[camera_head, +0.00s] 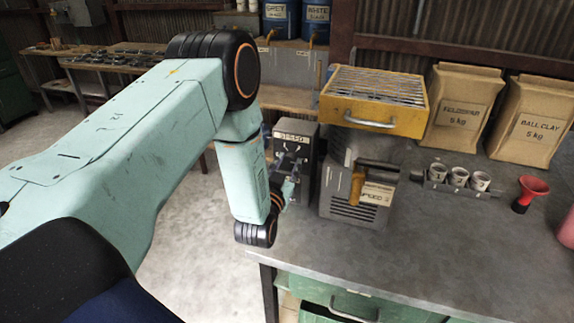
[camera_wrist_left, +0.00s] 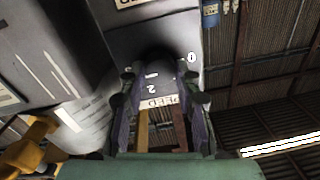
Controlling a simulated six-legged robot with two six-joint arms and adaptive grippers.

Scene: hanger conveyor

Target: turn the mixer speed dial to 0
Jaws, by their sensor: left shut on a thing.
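The mixer speed box (camera_head: 293,140) is a grey box labelled SPEED at the left end of the bench. Its dark round dial (camera_wrist_left: 158,62) shows in the left wrist view, with marks 0 and 2 beside it. My left gripper (camera_head: 289,168) is at the front of the box, mostly hidden by my own wrist in the head view. In the left wrist view its two fingers (camera_wrist_left: 160,92) stand on either side of the dial and are shut on it. The fingers hide part of the dial, and its pointer cannot be made out. My right gripper is in neither view.
Close right of the box stands a grey machine (camera_head: 338,205) with an orange handle (camera_head: 357,185) and a SPEED label. A yellow wire-topped tray (camera_head: 372,122) sits above it. Cups (camera_head: 458,177) and a red funnel (camera_head: 530,192) stand farther right. The bench front (camera_head: 440,255) is clear.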

